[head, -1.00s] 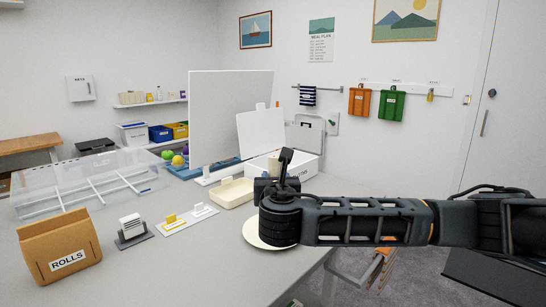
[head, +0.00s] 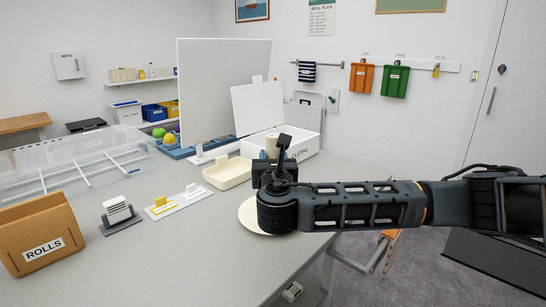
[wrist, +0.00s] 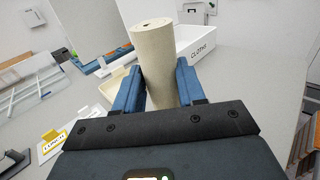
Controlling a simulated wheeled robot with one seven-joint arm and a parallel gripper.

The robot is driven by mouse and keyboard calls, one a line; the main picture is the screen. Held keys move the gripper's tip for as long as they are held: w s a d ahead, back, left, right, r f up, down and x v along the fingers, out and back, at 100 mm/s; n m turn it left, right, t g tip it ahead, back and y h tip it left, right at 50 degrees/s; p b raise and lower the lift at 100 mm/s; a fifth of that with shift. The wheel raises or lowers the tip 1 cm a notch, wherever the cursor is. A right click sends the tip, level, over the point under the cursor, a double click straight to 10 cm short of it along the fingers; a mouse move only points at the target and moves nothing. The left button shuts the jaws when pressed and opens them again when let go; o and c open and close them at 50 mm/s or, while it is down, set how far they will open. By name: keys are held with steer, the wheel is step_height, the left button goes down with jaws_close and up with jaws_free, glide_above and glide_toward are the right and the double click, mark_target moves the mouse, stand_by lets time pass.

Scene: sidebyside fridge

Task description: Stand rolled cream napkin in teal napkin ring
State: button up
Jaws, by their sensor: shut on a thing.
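The rolled cream napkin (wrist: 157,62) stands roughly upright, slightly tilted in the wrist view, between the two blue fingers of my gripper (wrist: 156,88). My gripper is shut on it. In the head view only a small cream part of the napkin (head: 272,143) shows above my gripper (head: 268,156); my wrist and arm hide the rest. The napkin's lower end is hidden in both views. I cannot make out the teal napkin ring in either view.
A round cream plate (head: 248,213) lies partly under my wrist. The CLOTHS box (head: 306,148), a cream tray (head: 222,181), a yellow-and-white label stand (head: 178,211) and the ROLLS box (head: 36,267) stand around. A clear divided bin (head: 62,193) is at left. The front middle tabletop is clear.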

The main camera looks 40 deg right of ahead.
steer(key=shift+f+b, duration=1.9)
steer(key=shift+f, duration=1.25)
steer(key=o, duration=1.1)
steer(key=shift+v, duration=3.95)
